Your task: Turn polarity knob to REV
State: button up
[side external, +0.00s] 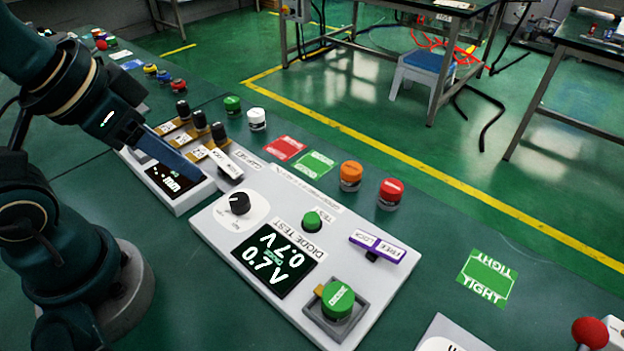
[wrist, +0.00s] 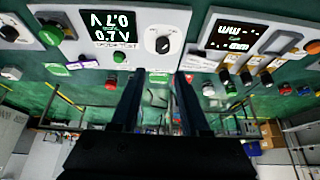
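A black rotary knob (side external: 239,203) sits on a white rounded plate (side external: 262,213) on the grey diode test panel (side external: 210,229). It is the likely polarity knob, but its small labels and exact pointer direction are unreadable. The knob also shows near the top middle of the wrist view (wrist: 163,45). My gripper (side external: 197,177) is above the neighbouring panel, up and left of the knob in the side view, and apart from it. In the wrist view my gripper (wrist: 158,77) has its two dark fingers spread, with nothing between them.
The diode test panel carries a lit screen (side external: 273,261), a green button (side external: 312,221), a purple-and-white lock switch (side external: 377,246) and a green knob (side external: 338,299). The neighbouring panel (side external: 195,199) has several black knobs. Orange (side external: 350,175) and red (side external: 390,193) caps stand behind.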

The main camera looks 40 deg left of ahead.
jog(key=shift+o, duration=1.2)
jog(key=shift+w+r+m, duration=0.1)
jog(key=shift+r+m, duration=0.05)
jog(key=shift+m, duration=0.25)
jog(key=m+g, duration=0.5)
jog(key=m, duration=0.3)
send_over(240, 199)
notch_tip(240, 199, down, 7)
jog(key=shift+w+r, duration=0.15)
notch_tip(240, 199, down, 2)
jog(key=shift+g, duration=0.3)
jog(key=shift+f, duration=2.1)
grip_shut()
